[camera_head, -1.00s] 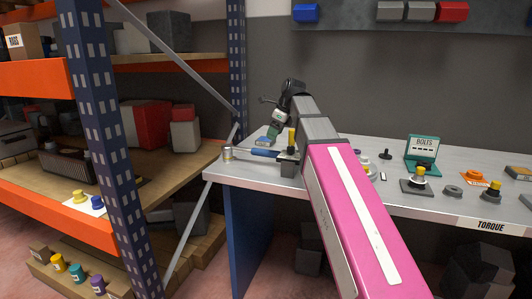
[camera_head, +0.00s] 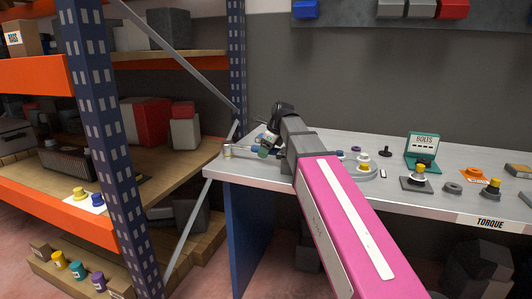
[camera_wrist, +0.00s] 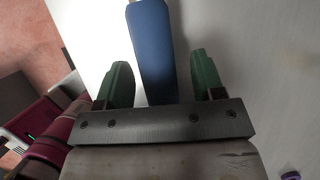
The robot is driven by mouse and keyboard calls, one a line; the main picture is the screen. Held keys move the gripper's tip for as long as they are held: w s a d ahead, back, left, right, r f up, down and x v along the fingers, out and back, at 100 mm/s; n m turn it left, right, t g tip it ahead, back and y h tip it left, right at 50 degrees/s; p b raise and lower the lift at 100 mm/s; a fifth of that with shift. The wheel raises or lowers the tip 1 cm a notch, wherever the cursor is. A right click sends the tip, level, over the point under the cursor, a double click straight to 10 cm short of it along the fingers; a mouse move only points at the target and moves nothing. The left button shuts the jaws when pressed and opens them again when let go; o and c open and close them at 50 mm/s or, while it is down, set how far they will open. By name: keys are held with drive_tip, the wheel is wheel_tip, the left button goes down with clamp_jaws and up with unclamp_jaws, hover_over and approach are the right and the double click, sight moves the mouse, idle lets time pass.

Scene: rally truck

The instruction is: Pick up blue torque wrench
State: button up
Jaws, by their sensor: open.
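The blue torque wrench lies on the grey workbench near its left end. Its metal head and shaft (camera_head: 240,152) show in the head view, while the arm and gripper hide most of the handle. In the wrist view its blue handle (camera_wrist: 155,50) runs between my gripper's two green fingers (camera_wrist: 158,85). The fingers are open, one on each side of the handle, with a gap showing on both sides. In the head view my gripper (camera_head: 264,151) is low over the wrench, tilted down toward the bench.
The workbench (camera_head: 450,208) holds a teal bolts box (camera_head: 423,149), an orange part (camera_head: 473,173) and several small fittings to the right of my arm. A shelf rack's dark blue upright (camera_head: 105,130) and grey diagonal brace stand to the left. A purple ring (camera_head: 356,149) lies behind my arm.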

clamp_jaws()
drive_tip(key=shift+r, duration=0.1)
wheel_tip(320, 180, up, 4)
drive_tip(key=shift+r, duration=0.1)
drive_tip(key=s+a+r, duration=0.6)
drive_tip(key=s+a, duration=0.1)
drive_tip(key=a, duration=0.2)
drive_tip(key=shift+s+r, duration=0.25)
drive_tip(key=shift+s, duration=0.05)
drive_tip(key=c, duration=1)
unclamp_jaws()
drive_tip(key=shift+c, duration=0.2)
clamp_jaws()
